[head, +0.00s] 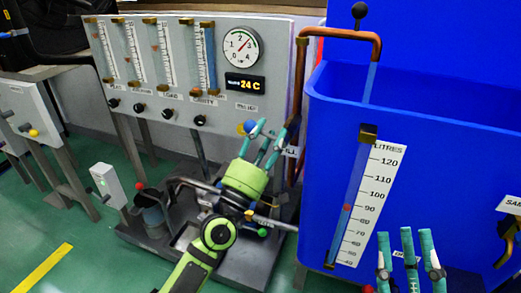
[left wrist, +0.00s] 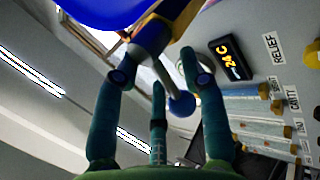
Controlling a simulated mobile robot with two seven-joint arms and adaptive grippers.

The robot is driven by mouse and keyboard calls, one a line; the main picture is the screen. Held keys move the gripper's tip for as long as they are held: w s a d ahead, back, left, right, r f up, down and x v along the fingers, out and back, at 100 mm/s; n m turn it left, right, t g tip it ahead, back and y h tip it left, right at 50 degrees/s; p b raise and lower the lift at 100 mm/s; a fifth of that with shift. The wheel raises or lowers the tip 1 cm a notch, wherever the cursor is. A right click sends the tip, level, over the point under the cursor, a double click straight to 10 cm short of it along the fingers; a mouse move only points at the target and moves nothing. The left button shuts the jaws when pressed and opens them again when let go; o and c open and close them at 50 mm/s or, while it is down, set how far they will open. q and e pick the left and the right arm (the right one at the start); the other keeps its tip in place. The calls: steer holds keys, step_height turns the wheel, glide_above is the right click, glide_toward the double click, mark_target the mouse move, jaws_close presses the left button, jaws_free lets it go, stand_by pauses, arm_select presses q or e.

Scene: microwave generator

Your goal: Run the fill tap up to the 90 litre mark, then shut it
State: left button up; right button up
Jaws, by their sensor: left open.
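A copper fill pipe (head: 345,33) arches over the blue tank (head: 420,150), and a pale blue stream (head: 370,82) hangs from its outlet. The tank's sight tube (head: 352,195) stands beside a white litre scale (head: 374,195). A red marker (head: 347,207) sits at about 90; I cannot make out the water level. My left gripper (head: 268,138) is open near the FILL label (head: 291,151). In the left wrist view, a dark blue ball on a grey stem (left wrist: 182,104) shows between its fingers, apparently not gripped. My right gripper (head: 408,245) has its fingers apart and empty before the tank.
A grey panel (head: 270,110) behind carries several gauge tubes, a round dial (head: 241,48) and a 24 C display (head: 245,84). Pipes and a pump (head: 153,218) stand on a dark base under my left arm.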

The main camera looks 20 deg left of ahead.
arm_select(q)
steer(key=v, duration=1.1)
steer(key=shift+s+f, duration=0.2)
steer(key=shift+s, duration=0.05)
steer(key=shift+c, duration=0.4)
